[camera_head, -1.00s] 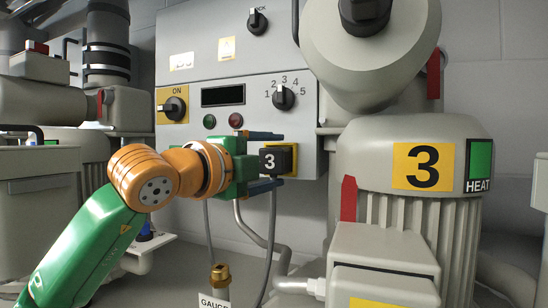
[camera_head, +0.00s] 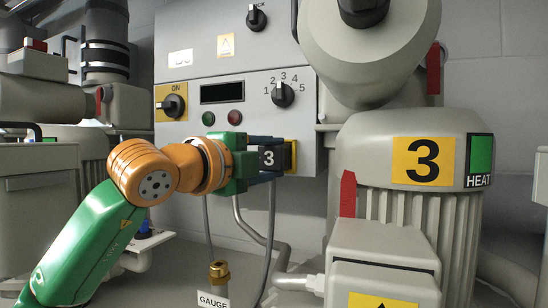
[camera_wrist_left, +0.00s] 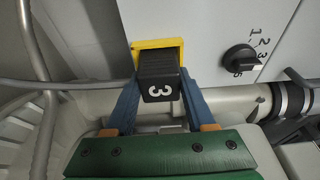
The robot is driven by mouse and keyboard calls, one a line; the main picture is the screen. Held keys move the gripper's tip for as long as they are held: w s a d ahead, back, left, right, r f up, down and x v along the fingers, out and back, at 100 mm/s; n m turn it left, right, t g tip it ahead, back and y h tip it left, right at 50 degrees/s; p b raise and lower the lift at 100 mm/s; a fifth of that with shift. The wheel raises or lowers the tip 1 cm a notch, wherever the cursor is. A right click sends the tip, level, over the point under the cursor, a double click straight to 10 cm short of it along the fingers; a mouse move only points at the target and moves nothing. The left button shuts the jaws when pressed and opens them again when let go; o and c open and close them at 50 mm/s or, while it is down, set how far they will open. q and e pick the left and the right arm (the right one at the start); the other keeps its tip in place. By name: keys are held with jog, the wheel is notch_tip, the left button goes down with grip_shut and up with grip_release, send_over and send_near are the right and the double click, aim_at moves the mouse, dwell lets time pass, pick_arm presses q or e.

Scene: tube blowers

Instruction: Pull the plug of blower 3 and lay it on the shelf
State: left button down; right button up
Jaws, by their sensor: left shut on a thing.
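The black plug marked 3 (camera_head: 268,158) sits at the lower right of the grey control panel (camera_head: 225,130), against its yellow-framed socket (camera_head: 294,155). In the left wrist view the plug (camera_wrist_left: 160,85) is between the two blue fingers, in front of the yellow frame (camera_wrist_left: 149,44). My left gripper (camera_head: 265,159) is shut on the plug from its sides. A grey cable (camera_head: 271,225) hangs below the plug. Blower 3 (camera_head: 415,165) stands to the right. I cannot tell which surface is the shelf. My right gripper is not in view.
The panel carries a black rotary knob (camera_head: 283,94), an ON switch (camera_head: 172,106) and a dark display (camera_head: 222,93). A brass fitting (camera_head: 219,270) with a GAUGE tag (camera_head: 213,300) stands below. A grey box (camera_head: 385,250) stands before blower 3. Other machinery (camera_head: 40,190) is at left.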

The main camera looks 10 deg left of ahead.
aim_at(274, 160)
pick_arm(q)
jog(key=shift+f+b, duration=0.2)
jog(key=shift+b, duration=0.15)
dwell(0.4)
jog(key=v, duration=0.1)
jog(key=b+v, duration=0.1)
jog(key=shift+s+d+r, duration=0.1)
jog(key=shift+s+r, duration=0.05)
jog(key=shift+s, duration=0.25)
jog(key=shift+s+b, duration=0.85)
jog(key=shift+b, duration=0.15)
jog(key=shift+b+v, duration=0.5)
jog(key=shift+v, duration=0.55)
jog(key=shift+s+r, duration=0.1)
jog(key=shift+s, duration=0.15)
jog(key=s+a+b, duration=0.2)
jog(key=s+b, duration=0.3)
jog(key=s, duration=1)
jog(key=shift+a, duration=0.4)
